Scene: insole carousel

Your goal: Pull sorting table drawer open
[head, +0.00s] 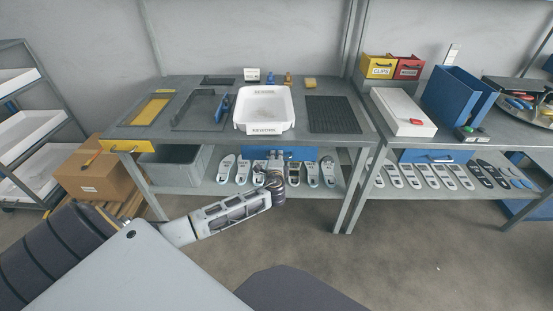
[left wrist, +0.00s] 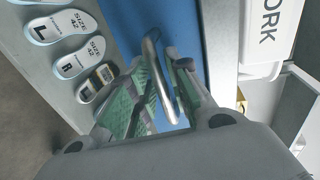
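The sorting table (head: 290,143) has a blue drawer (head: 305,154) under its top. The drawer front looks flush with the table edge. My left gripper (head: 273,165) is at the middle of this front. In the left wrist view the blue front (left wrist: 125,15) carries a curved metal handle (left wrist: 152,48). The handle lies between the two fingers of my left gripper (left wrist: 165,75), whose green pads stand apart on either side of it. I cannot tell whether a pad touches the handle. My right gripper is not in view.
A white rework bin (head: 263,107) stands on the table above the drawer. Several insoles (head: 225,168) lie on the shelf below, close to my left gripper. A second table (head: 470,148) stands at the right.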

